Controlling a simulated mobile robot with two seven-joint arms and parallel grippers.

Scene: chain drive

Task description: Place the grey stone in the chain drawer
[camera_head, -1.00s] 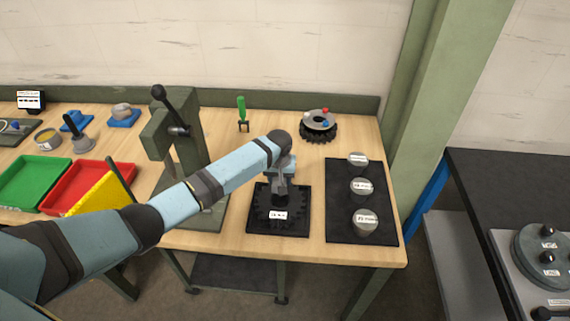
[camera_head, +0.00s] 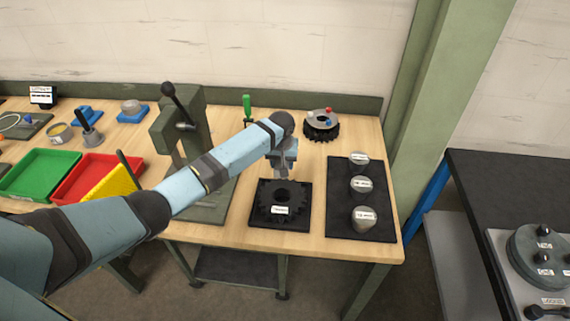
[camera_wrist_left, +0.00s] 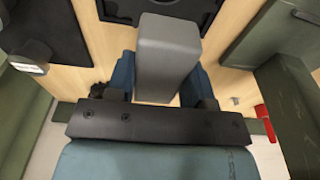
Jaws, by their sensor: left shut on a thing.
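A plain grey block, which looks like the grey stone (camera_wrist_left: 165,50), sits between the blue fingers of my left gripper in the left wrist view. My left gripper (camera_head: 283,170) is shut on it and is just behind the black toothed wheel (camera_head: 268,210) in the head view. The arm and gripper mostly hide the block there. I cannot tell whether it touches the table. No chain drawer can be made out in these views. My right gripper is not in view.
The toothed wheel lies on a black mat (camera_head: 301,224). A green press (camera_head: 186,130) stands to the left, and a black mat with several labelled round weights (camera_head: 365,217) lies to the right. A wheel with coloured knobs (camera_head: 320,125) is behind. Red (camera_head: 98,172) and green trays (camera_head: 40,174) are far left.

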